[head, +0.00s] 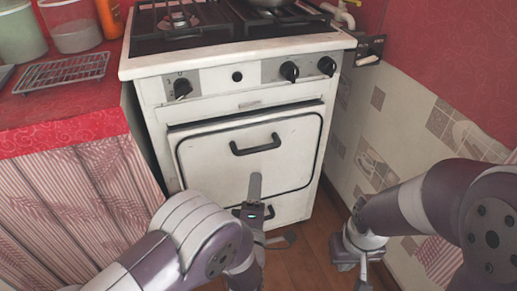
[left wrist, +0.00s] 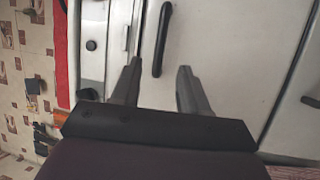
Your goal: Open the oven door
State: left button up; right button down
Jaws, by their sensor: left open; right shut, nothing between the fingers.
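The white oven (head: 225,125) stands at the centre of the head view. Its door (head: 215,165) looks closed, with a dark line along its top edge. A black curved handle (head: 256,145) sits on the upper part of the door. My left gripper (head: 255,180) is in front of the door, below the handle in the picture. In the left wrist view its fingers (left wrist: 160,67) are open, and the handle (left wrist: 164,35) lies between and beyond the fingertips, with no visible contact. My right gripper (head: 361,276) is shut and empty, low at the right, away from the oven.
Black knobs (head: 290,71) line the oven's front panel above the door. A lower drawer handle (head: 268,212) is partly hidden by my left gripper. A red-covered counter (head: 60,115) with a wire rack (head: 62,72) adjoins at left. A tiled wall (head: 385,125) closes off the right.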

aim_at(259, 149)
pick_arm(q)
jog(key=b+x, duration=0.1)
jog(key=x, duration=0.3)
jog(key=b+x, duration=0.2)
jog(key=x, duration=0.2)
jog(key=b+x, duration=0.1)
jog(key=x, duration=0.2)
jog(key=shift+w+f, duration=0.2)
jog(key=shift+w, duration=0.25)
jog(key=shift+w+r, duration=0.2)
jog(key=shift+w, duration=0.1)
grip_shut()
